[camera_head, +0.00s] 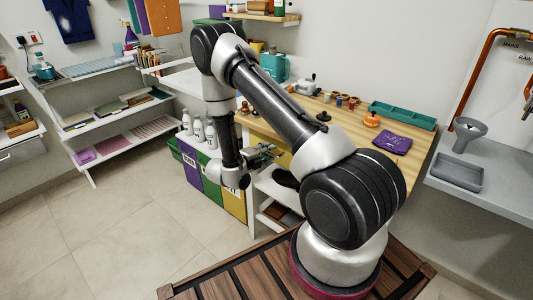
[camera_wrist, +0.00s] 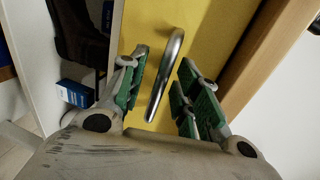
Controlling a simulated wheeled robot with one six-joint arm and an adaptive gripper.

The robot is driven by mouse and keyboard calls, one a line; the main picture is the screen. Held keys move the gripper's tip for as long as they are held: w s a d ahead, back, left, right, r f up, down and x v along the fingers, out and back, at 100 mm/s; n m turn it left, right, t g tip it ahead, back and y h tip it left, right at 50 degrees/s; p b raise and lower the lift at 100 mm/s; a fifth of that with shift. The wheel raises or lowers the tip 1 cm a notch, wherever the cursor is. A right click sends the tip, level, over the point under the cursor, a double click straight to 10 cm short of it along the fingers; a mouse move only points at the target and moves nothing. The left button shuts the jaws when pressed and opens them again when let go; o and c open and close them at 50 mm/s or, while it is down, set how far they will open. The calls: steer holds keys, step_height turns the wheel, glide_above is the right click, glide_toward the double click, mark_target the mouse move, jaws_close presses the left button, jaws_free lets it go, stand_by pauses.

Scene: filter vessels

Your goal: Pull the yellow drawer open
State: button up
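The yellow drawer front (camera_wrist: 205,28) fills the upper middle of the wrist view, below the wooden tabletop edge. Its curved metal bar handle (camera_wrist: 166,75) runs between the two green-padded fingers of my gripper (camera_wrist: 163,62). The fingers are apart, with gaps between them and the handle on both sides. In the head view my gripper (camera_head: 264,154) is at the front of the wooden workbench, and a small strip of the yellow drawer (camera_head: 284,160) shows beside it. The drawer looks shut, but my gripper and arm hide much of it.
The wooden workbench (camera_head: 395,167) holds a green tray (camera_head: 402,115), a purple cloth (camera_head: 392,142) and small jars. Purple, green and yellow bins (camera_head: 234,204) with white bottles stand left of my gripper.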

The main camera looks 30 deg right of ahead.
jaws_close()
steer(key=f+v, duration=0.3)
steer(key=v, duration=1.1)
steer(key=a+f+v, duration=0.1)
steer(key=f+v, duration=0.2)
steer(key=v, duration=1.1)
steer(key=shift+s+a, duration=0.15)
steer(key=shift+s, duration=0.05)
jaws_free()
steer(key=shift+a, duration=0.1)
steer(key=v, duration=1.2)
